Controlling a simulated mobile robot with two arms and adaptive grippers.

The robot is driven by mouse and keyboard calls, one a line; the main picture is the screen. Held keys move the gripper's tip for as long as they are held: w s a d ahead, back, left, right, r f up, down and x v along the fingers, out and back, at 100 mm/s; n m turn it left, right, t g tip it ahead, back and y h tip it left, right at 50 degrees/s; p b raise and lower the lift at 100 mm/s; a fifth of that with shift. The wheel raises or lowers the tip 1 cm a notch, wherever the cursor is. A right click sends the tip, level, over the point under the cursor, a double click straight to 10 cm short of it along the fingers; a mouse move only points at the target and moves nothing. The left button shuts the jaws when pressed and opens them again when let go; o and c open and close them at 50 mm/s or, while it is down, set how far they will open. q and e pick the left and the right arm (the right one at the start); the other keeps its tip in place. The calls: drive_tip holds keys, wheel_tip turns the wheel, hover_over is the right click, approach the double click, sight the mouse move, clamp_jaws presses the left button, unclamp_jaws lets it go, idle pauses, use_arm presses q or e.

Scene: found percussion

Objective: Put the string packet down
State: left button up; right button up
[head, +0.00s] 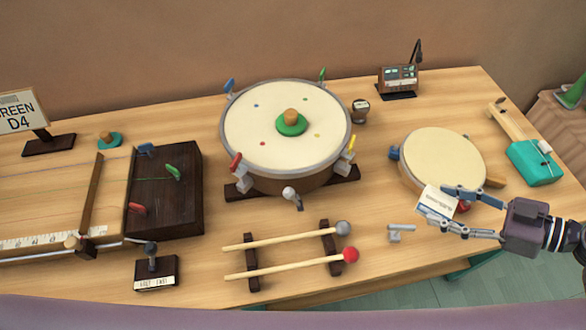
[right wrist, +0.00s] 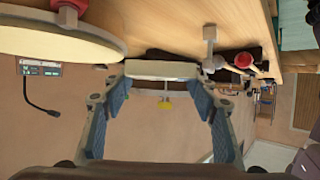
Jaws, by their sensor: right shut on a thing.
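The string packet (head: 438,197) is a small white, flat packet with dark print. My right gripper (head: 440,208) is shut on it at the table's right front, beside the smaller drum. In the right wrist view the packet (right wrist: 160,69) shows as a pale strip between the two fingertips of the right gripper (right wrist: 160,82). In the head view the packet overlaps the drum's near edge; I cannot tell whether it touches the drum or the table. My left gripper is not in view.
The smaller drum (head: 447,157) stands just behind the packet. A grey metal piece (head: 400,232) lies to its left, and two mallets (head: 290,265) rest on dark supports. A teal-ended string instrument (head: 533,160) lies at right. A large drum (head: 270,150) stands mid-table.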

drive_tip(key=p, duration=0.4)
hover_over(363, 187)
drive_tip(key=shift+w+a+r, duration=0.1)
drive_tip(key=shift+a, duration=0.1)
wheel_tip(363, 187, down, 3)
drive_tip(key=shift+d+r+b, duration=0.1)
drive_tip(key=shift+r+b, duration=0.1)
drive_tip(key=shift+b, duration=0.95)
drive_tip(key=shift+d+f+b, duration=0.15)
drive_tip(key=shift+f+b, duration=0.3)
drive_tip(key=shift+f, duration=0.35)
drive_tip(key=shift+f+b, duration=0.95)
drive_tip(key=shift+f, duration=0.55)
drive_tip(key=shift+f, duration=0.1)
drive_tip(key=o, duration=0.9)
